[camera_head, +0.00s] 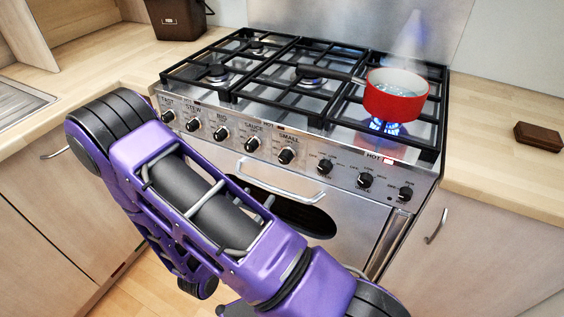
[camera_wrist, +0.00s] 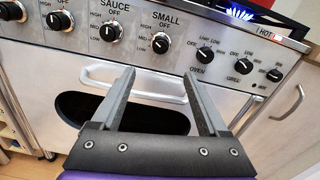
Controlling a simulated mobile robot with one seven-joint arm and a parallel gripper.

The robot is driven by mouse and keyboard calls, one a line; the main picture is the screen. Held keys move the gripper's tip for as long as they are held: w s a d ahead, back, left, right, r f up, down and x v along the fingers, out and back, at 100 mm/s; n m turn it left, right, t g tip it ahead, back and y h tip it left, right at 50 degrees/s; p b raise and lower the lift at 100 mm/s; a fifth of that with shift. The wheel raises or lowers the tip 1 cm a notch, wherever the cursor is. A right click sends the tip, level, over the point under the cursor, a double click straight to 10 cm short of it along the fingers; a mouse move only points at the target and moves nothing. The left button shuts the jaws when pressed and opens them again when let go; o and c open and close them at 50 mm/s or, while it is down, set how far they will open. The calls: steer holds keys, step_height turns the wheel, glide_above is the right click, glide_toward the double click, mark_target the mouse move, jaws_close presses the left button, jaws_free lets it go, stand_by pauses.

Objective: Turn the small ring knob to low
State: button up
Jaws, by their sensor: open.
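The small ring knob (camera_wrist: 160,44) is black and silver, under the label SMALL on the steel control panel. It also shows in the head view (camera_head: 286,156), right of the sauce knob. Its pointer looks turned away from OFF, but I cannot read the exact setting.
A red pan (camera_head: 395,98) with bubbling liquid sits over a lit blue flame (camera_head: 385,127) at the front right burner. The oven door handle (camera_wrist: 135,90) runs below the panel, near my fingers. Other knobs (camera_wrist: 108,33) stand on both sides. A brown block (camera_head: 538,136) lies on the right worktop.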

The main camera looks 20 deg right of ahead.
mark_target(283, 162)
steer(key=x, duration=1.5)
steer(key=shift+w+d+b, duration=0.1)
steer(key=shift+b, duration=0.25)
jaws_close()
